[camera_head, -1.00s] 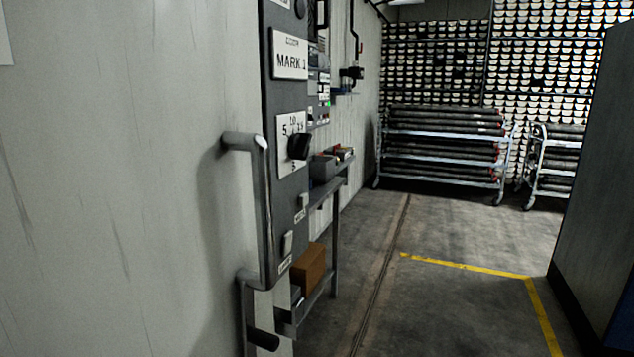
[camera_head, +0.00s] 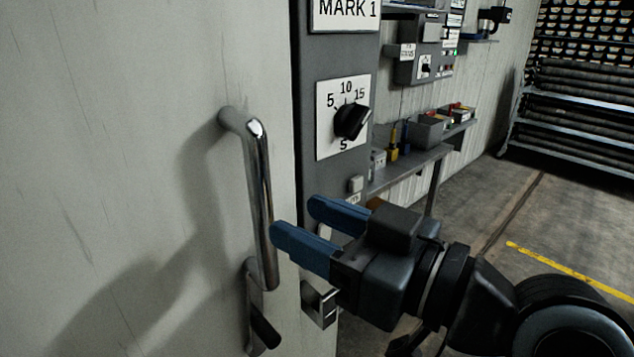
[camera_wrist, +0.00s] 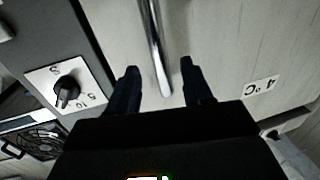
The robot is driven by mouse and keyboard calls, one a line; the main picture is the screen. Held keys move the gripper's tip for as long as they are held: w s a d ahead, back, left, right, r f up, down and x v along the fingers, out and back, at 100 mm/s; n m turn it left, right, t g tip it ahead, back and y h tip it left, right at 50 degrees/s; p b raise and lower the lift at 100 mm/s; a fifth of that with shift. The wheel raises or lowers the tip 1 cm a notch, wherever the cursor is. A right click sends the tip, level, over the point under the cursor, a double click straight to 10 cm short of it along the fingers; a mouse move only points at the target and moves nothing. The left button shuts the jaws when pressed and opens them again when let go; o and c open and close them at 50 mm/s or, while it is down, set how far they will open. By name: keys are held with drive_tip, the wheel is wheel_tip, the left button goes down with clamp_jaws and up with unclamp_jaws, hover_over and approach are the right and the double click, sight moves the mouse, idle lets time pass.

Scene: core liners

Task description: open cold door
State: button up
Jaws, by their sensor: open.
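The cold door (camera_head: 110,160) is a large pale panel filling the left of the head view; it also shows in the wrist view (camera_wrist: 230,45). A vertical metal bar handle (camera_head: 262,190) stands out from it, with a lower lever-like part (camera_head: 260,325) below. My gripper (camera_head: 300,220) has its two blue fingers open, just right of the lower part of the bar. In the wrist view the bar (camera_wrist: 157,55) lies between the open fingers (camera_wrist: 158,75), its end a little above the palm. Contact with the bar cannot be told.
A dark panel with a dial (camera_head: 350,122) stands right of the door. A metal bracket (camera_head: 320,303) sits below my fingers. A shelf with small boxes (camera_head: 430,128) runs along the wall. Racked tubes (camera_head: 580,110) stand at the back; the floor between is clear.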

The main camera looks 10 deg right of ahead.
sight(268, 201)
drive_tip(key=shift+w+a+r, duration=0.25)
drive_tip(key=shift+w+r, duration=0.05)
drive_tip(key=shift+w, duration=0.05)
drive_tip(key=p+x, duration=0.1)
drive_tip(key=x, duration=0.6)
drive_tip(key=shift+f+p, duration=0.15)
drive_tip(key=shift+p, duration=0.2)
clamp_jaws()
